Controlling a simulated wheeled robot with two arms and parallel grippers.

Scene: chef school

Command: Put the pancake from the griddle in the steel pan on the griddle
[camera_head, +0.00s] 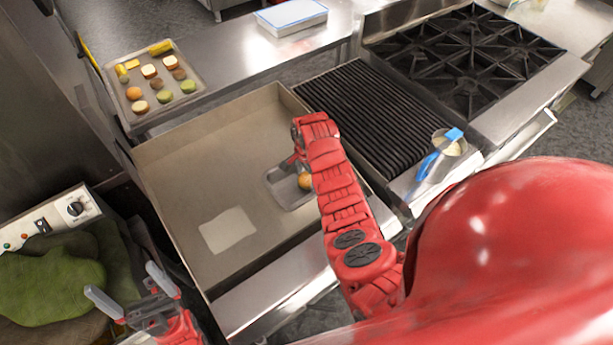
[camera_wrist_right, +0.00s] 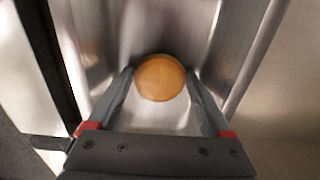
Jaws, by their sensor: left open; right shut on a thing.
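The griddle (camera_head: 185,165) is a wide flat steel plate with raised walls in the middle of the head view. The steel pan (camera_head: 285,197) is a small rectangular tray lying on the griddle near its right side. My right gripper (camera_head: 297,165) reaches down over the pan, and its arm hides part of it. In the right wrist view it is shut on the round golden-brown pancake (camera_wrist_right: 160,77), with the steel walls of the pan around it. I cannot tell whether the pancake touches the pan floor. My left gripper (camera_head: 124,282) is open and empty, off the griddle's lower left.
A pale square patch (camera_head: 228,230) lies on the griddle's front part. A tray (camera_head: 190,97) of assorted food stands at the back left. A ribbed grill (camera_head: 362,108) and burners (camera_head: 468,55) are to the right. A small container with blue-handled utensil (camera_head: 448,146) sits near the grill.

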